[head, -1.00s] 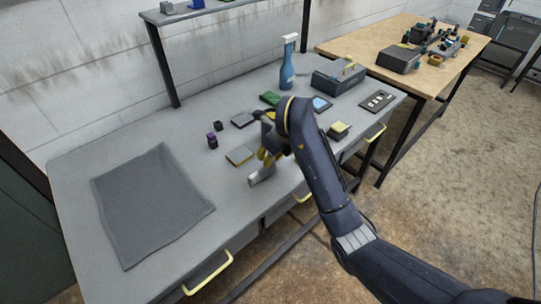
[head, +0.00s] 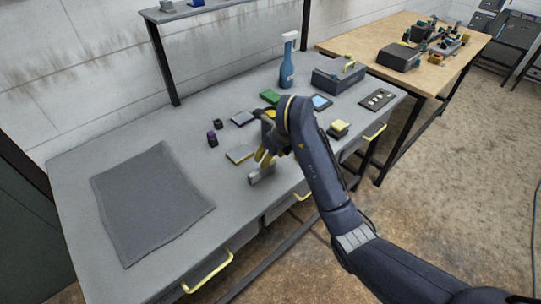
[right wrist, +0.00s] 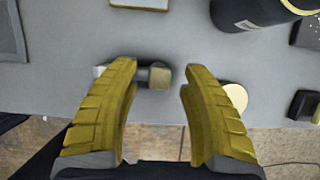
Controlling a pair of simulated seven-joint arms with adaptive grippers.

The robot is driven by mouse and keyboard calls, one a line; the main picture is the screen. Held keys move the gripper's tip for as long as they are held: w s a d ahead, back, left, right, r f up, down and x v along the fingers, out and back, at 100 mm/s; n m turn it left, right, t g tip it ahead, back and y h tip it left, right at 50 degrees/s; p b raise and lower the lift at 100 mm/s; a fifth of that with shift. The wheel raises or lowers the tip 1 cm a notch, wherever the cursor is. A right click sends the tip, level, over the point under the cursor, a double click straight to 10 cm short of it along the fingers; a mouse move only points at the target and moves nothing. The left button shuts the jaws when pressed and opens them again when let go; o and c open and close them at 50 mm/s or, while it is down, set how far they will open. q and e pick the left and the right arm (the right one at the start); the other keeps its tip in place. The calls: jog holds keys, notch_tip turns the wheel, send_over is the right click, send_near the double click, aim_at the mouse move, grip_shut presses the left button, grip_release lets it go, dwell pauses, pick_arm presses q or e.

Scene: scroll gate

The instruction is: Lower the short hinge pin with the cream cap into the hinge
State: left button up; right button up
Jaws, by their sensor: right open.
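My right gripper (head: 264,160) hangs over the front part of the grey bench. In the right wrist view its two yellow fingers (right wrist: 160,67) are apart. A small grey part with a tan square end (right wrist: 160,77) shows between and beyond the fingers; the left finger hides some of it. A round cream disc (right wrist: 236,97), which looks like the pin's cream cap, shows just outside the right finger and is partly hidden by it. In the head view a light grey block-like piece (head: 261,175), possibly the hinge, is at the fingertips. I cannot tell whether they touch. My left gripper is not in view.
The bench also holds a dark mat (head: 150,205), a small purple-black item (head: 212,139), flat pads (head: 240,154), a blue spray bottle (head: 287,65), a grey box (head: 338,76) and a yellow-topped block (head: 339,128). The bench's front edge is close to the gripper.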

jog(key=v, duration=1.2)
dwell(0.3)
